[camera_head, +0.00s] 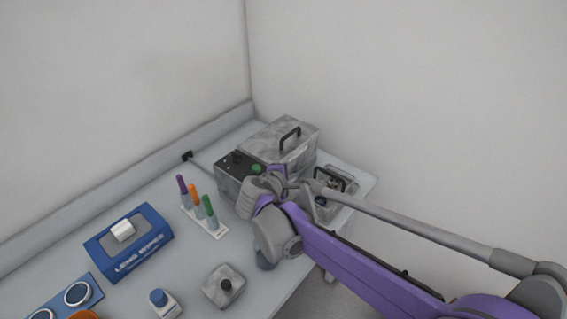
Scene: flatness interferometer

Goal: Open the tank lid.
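The tank (229,183) is a grey metal box at the back of the table, with a dark control panel (236,160) and a green button on its front. Its lid (292,152) lies flat on top and looks closed, with a black arched handle (290,138) standing up from it. My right gripper (277,183) is in front of the tank, below the lid handle in the picture. The arm hides part of the tank's front and right side. The fingers are too small and overlapped to show whether they are open. My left gripper is not in view.
A metal basket-like part with a black handle (330,177) stands right of the tank. Walls close off the back.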

